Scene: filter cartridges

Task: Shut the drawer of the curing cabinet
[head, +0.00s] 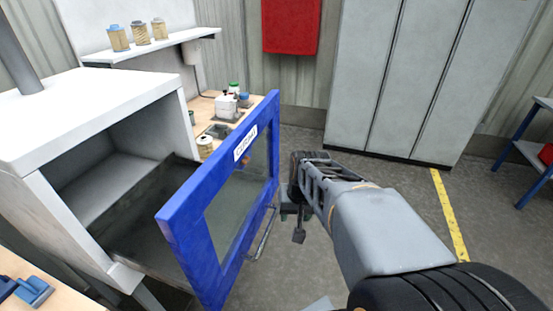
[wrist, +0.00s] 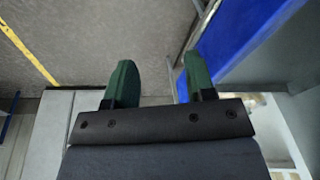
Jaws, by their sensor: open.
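The white curing cabinet (head: 85,115) stands at the left with its dark drawer (head: 135,230) pulled out. The drawer's blue front (head: 190,225) has a window and a white label; it also shows in the wrist view (wrist: 235,38). A thin metal bar handle (head: 264,238) is on the front's outer side. My gripper (head: 296,222) is just right of the front, near the handle. In the wrist view my gripper (wrist: 160,82) has its green fingers apart, with bare floor between them. Whether a finger touches the handle cannot be told.
A wooden bench (head: 225,132) with small containers and cartridges stands behind the drawer. A wall shelf (head: 150,47) holds several cartridges. Grey lockers (head: 395,80) stand at the back and a blue rack (head: 525,150) at the right. The floor between is clear.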

